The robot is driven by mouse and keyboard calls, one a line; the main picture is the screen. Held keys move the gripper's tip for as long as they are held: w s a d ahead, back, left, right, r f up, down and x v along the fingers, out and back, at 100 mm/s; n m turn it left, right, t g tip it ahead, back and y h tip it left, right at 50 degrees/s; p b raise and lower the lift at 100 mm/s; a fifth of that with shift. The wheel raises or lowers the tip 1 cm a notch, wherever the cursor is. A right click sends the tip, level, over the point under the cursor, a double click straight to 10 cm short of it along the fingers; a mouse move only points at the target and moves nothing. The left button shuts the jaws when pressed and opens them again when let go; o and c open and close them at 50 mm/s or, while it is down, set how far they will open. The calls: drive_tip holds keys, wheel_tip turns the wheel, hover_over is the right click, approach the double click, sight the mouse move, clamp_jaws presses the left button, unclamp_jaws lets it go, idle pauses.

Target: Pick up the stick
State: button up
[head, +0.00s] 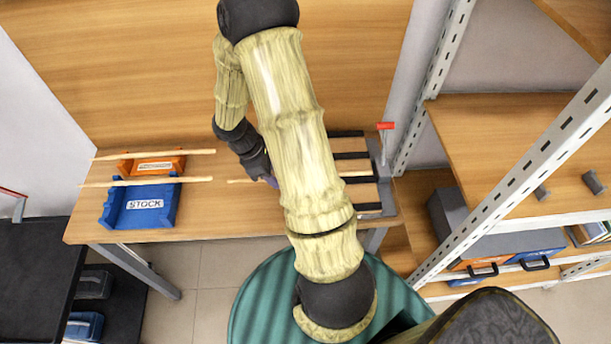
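One pale wooden stick (146,181) lies across the blue tray labelled STOCK (168,214). Another pale stick (192,153) lies across the orange tray (181,163) behind it. The end of a third pale stick (237,181) shows just left of my gripper; the rest is hidden behind my arm. My gripper (269,181) is over the middle of the wooden table, mostly covered by my wrist and forearm. Its fingers are too small and hidden to tell whether they are open or shut on that stick.
A grey fixture (375,205) with dark bars and a red-handled clamp (386,127) stands at the table's right end, partly behind my arm. A metal shelf rack (520,170) rises at the right. Bare tabletop (215,217) lies between the blue tray and my arm.

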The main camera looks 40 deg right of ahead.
idle(0.4)
clamp_jaws()
wheel_tip(320, 180, up, 10)
drive_tip(key=shift+p, duration=0.4)
idle(0.6)
